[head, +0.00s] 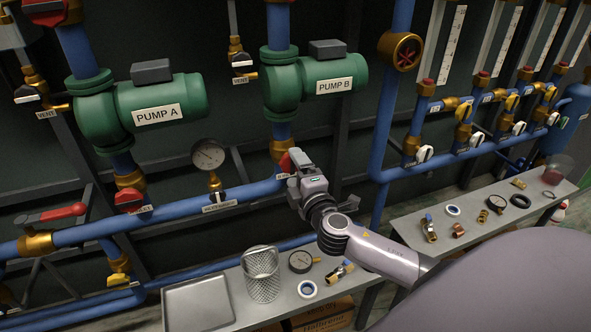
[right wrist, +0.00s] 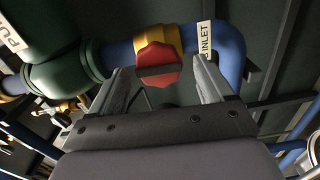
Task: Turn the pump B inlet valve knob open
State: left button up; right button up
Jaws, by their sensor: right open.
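The pump B inlet valve knob (right wrist: 158,64) is red and faceted with a raised dark bar across its face. It sits on a brass valve body in the blue pipe, beside a white label (right wrist: 205,38) reading "INLET". In the head view the knob (head: 286,163) shows partly, below green pump B (head: 335,72). My right gripper (head: 294,160) is open at the knob. In the right wrist view its two fingers stand on either side of the knob, with gaps visible; whether they touch it I cannot tell. My left gripper is not in view.
Pump A (head: 155,105) has a similar red inlet knob (head: 129,198) to the left. A pressure gauge (head: 208,155) stands on the blue pipe nearby. Below, a bench holds an empty tray (head: 198,303), a mesh basket (head: 262,275) and loose parts. Another bench with fittings is at right.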

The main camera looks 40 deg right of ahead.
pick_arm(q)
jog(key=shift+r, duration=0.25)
pick_arm(e)
jog(key=v, duration=0.6)
jog(key=shift+r, duration=0.1)
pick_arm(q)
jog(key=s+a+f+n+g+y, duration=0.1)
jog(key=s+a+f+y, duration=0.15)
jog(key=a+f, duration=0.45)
pick_arm(e)
jog(key=s+a+f+m+g+y, duration=0.7)
jog(key=s+a+f+m, duration=0.65)
jog(key=s+f, duration=0.45)
pick_arm(q)
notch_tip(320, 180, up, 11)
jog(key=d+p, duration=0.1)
jog(key=p, duration=1.4)
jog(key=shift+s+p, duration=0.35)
jog(key=shift+p, duration=0.05)
pick_arm(e)
notch_tip(320, 180, up, 13)
jog(key=n, duration=0.1)
jog(key=shift+s+d+r+h, duration=0.15)
jog(key=shift+s+d+h, duration=0.25)
jog(key=shift+s+d, duration=0.05)
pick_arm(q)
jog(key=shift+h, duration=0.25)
